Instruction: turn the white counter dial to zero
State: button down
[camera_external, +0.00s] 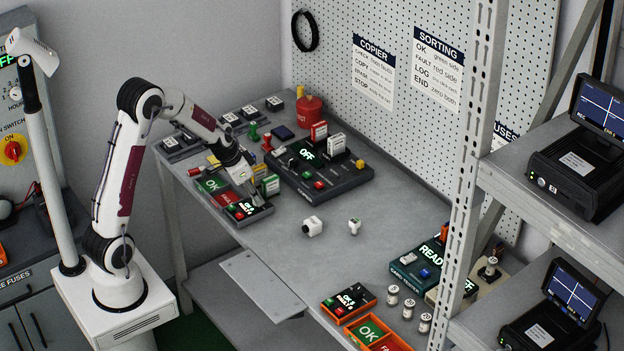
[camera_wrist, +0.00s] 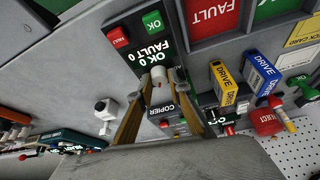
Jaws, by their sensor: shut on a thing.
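The counter (camera_external: 248,212) is a dark box with a green and a red button and a lit display, at the bench's front edge in the external view. In the wrist view its display (camera_wrist: 148,42) reads OK 0 and FAULT 0. The white dial (camera_wrist: 159,90) stands beside that display, between the two tan fingers of my gripper (camera_wrist: 160,78). My gripper is shut on the dial, with a finger on each side. In the external view my gripper (camera_external: 254,194) reaches down over the counter and hides the dial.
A dark copier console (camera_external: 345,182) with an OFF display lies just behind. A green OK tray (camera_external: 211,185) sits left of the counter. A white camera-like block (camera_external: 312,227) and a small white part (camera_external: 354,226) stand to the right, with bare bench around them.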

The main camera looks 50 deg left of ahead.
dwell(0.4)
jog(key=c, duration=1.9)
grip_release()
jog(key=shift+r, duration=0.1)
jog(key=shift+v, duration=5.9)
jog(key=shift+a, duration=0.1)
